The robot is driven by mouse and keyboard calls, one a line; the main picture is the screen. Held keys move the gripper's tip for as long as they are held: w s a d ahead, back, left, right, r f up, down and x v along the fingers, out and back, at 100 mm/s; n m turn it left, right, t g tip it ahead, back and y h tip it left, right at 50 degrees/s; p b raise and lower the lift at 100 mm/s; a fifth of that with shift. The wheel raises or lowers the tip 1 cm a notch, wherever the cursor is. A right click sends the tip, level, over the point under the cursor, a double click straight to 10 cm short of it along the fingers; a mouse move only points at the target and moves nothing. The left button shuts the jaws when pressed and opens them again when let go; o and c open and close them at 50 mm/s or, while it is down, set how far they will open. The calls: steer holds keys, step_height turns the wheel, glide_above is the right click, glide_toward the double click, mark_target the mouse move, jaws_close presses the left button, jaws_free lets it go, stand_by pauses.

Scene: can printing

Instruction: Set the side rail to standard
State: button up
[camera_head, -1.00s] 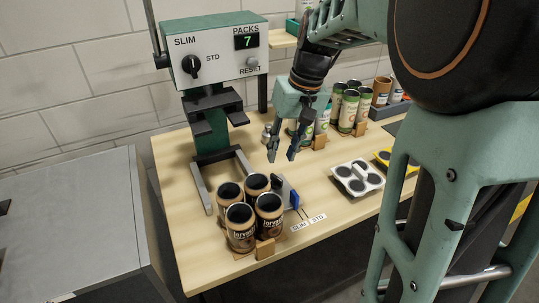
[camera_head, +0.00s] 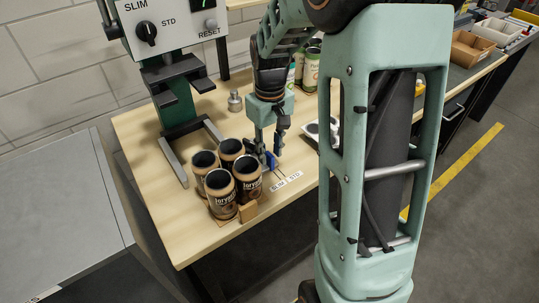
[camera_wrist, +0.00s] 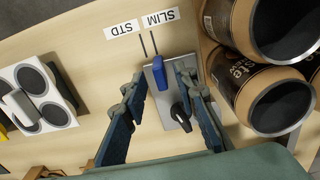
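The side rail is a grey metal plate (camera_wrist: 172,112) with a blue tab (camera_wrist: 161,77) and a black knob (camera_wrist: 181,112). It lies beside the dark cans. The tab's tip lines up with the black line by the SLIM label (camera_wrist: 160,18); the STD label (camera_wrist: 122,29) and its line are to the left in the wrist view. My gripper (camera_wrist: 158,78) is open, with one finger on each side of the tab. I cannot tell whether either finger touches it. In the head view my gripper (camera_head: 265,148) is low over the blue tab (camera_head: 271,161).
Several open dark cans (camera_head: 249,177) stand close beside the rail, near my right finger in the wrist view. A white can carrier (camera_wrist: 41,90) lies to the left there. The machine with the SLIM/STD dial (camera_head: 146,33) stands behind. Bare tabletop (camera_wrist: 95,75) lies between rail and carrier.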

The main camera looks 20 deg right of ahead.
steer(key=shift+f, duration=0.95)
steer(key=shift+c, duration=0.3)
jaws_close()
